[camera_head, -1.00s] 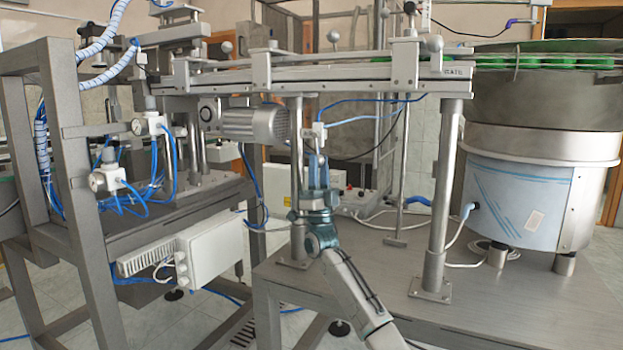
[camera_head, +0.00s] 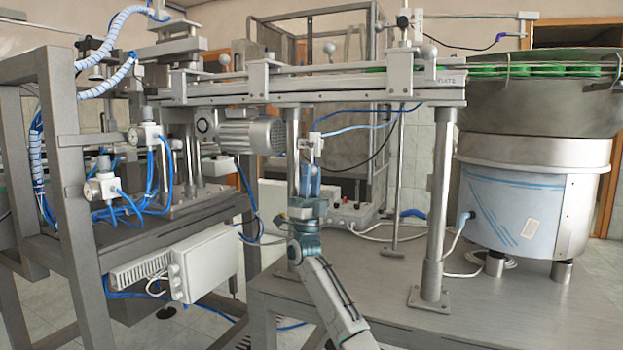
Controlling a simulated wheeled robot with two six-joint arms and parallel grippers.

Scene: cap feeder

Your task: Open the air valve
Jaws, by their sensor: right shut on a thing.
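The air valve (camera_head: 314,140) is a small pale block with thin blue hoses, beside a metal post under the conveyor rail. My right gripper (camera_head: 311,168) reaches up to it from below, fingers pointing up. Its blue fingers are shut on the lower part of the valve. The fingers hide the gripped part, so I cannot tell the handle's position. My right arm comes in from the bottom middle. My left gripper is not in view.
The conveyor rail (camera_head: 340,92) runs above my gripper. A grey motor (camera_head: 252,136) hangs to the left, and a post (camera_head: 437,200) stands to the right. The round feeder (camera_head: 530,200) is at the far right. The table (camera_head: 480,320) has bare room at the front.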

